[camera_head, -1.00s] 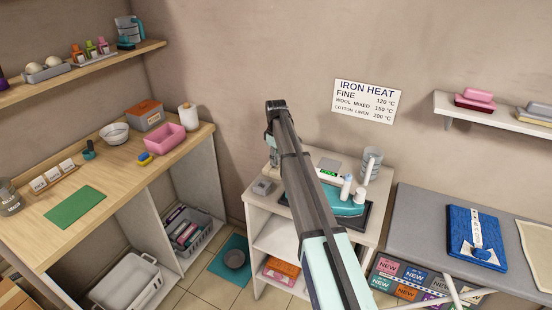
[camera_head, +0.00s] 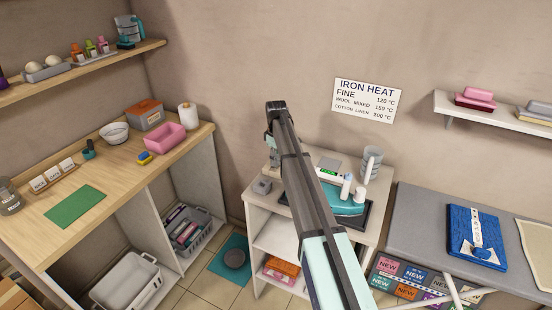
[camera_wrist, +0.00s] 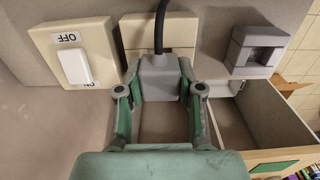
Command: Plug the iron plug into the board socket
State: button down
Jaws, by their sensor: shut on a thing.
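In the wrist view, my gripper (camera_wrist: 161,90) is shut on the grey iron plug (camera_wrist: 158,72), with a green finger on each side. A black cord (camera_wrist: 161,25) runs from the plug's far end to the top edge. The cream board socket (camera_wrist: 138,32) lies directly behind the plug, which covers much of it. I cannot tell whether the pins are in the holes. In the head view, the teal iron (camera_head: 347,205) rests on a dark mat on the small cabinet. My arm hides most of the gripper and the plug there.
A cream switch box (camera_wrist: 75,60) with a white rocker and an OFF label sits left of the socket. A grey hollow block (camera_wrist: 256,50) stands to its right. A metal cup (camera_head: 371,164) stands behind the iron. The grey ironing board (camera_head: 420,220) is at right.

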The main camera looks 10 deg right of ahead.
jog(key=shift+f, duration=0.65)
jog(key=c, duration=0.7)
grip_release()
jog(key=shift+o, duration=0.2)
jog(key=shift+r, duration=0.2)
jog(key=shift+r+p, duration=1.65)
jog(key=shift+r, duration=2.25)
